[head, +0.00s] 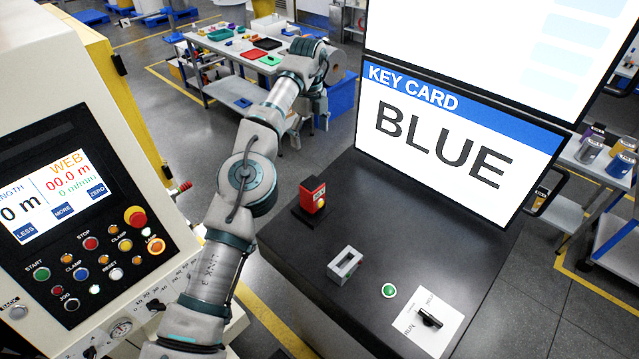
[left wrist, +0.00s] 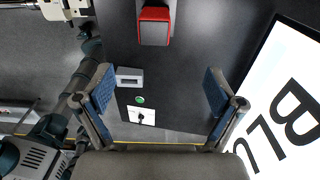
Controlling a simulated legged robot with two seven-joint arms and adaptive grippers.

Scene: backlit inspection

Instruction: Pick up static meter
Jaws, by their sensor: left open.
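The static meter is most likely the small red device (head: 313,194) standing on a black base on the dark console top. It shows from above as a red-edged grey block at the top of the left wrist view (left wrist: 154,26). My left arm reaches up past it in the head view, and my left gripper (head: 319,112) hangs beyond the console's left edge in the picture. In the left wrist view my left gripper (left wrist: 160,92) is open, with nothing between its blue-padded fingers. The red device lies beyond the fingertips, apart from them. My right gripper is not in view.
The console top (head: 380,245) also holds a grey rectangular frame (head: 345,263), a green button (head: 389,291) and a rotary switch (head: 430,318). A bright screen reading BLUE (head: 440,140) stands along its far right side. A control cabinet (head: 75,200) stands left.

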